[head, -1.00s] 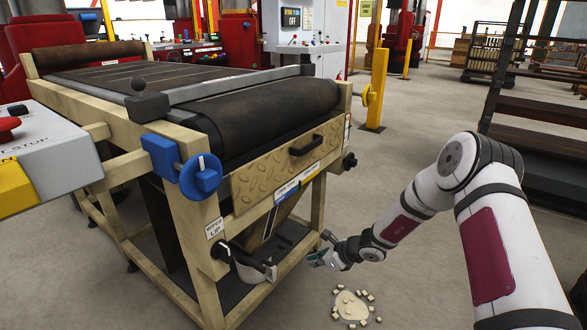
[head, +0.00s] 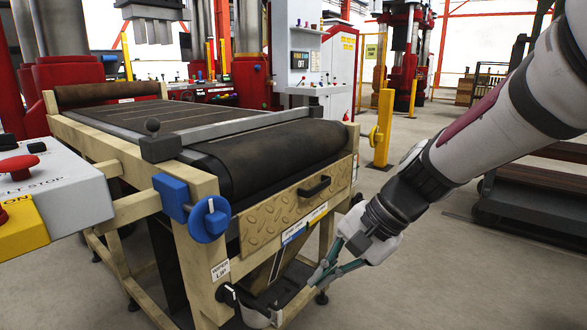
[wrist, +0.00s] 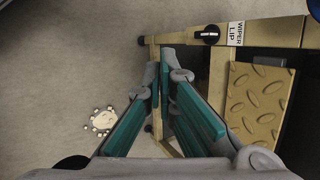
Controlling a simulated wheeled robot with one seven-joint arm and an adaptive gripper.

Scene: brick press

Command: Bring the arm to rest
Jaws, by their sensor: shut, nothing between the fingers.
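My arm (head: 480,135) reaches in from the upper right of the head view, its wrist angled down and left. My gripper (head: 318,279) hangs in front of the machine's right front leg. In the wrist view my gripper (wrist: 165,75) has its teal-lined fingers drawn together at the tips, with nothing held. From these views I cannot tell how far the fingertips are from the machine frame.
The beige-framed conveyor machine (head: 300,200) stands close on the left, with a blue knob (head: 209,219) and a diamond-plate panel (wrist: 257,98). A pale patch with small pieces (wrist: 103,121) lies on the floor. A yellow post (head: 383,130) and dark rack (head: 540,190) stand behind.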

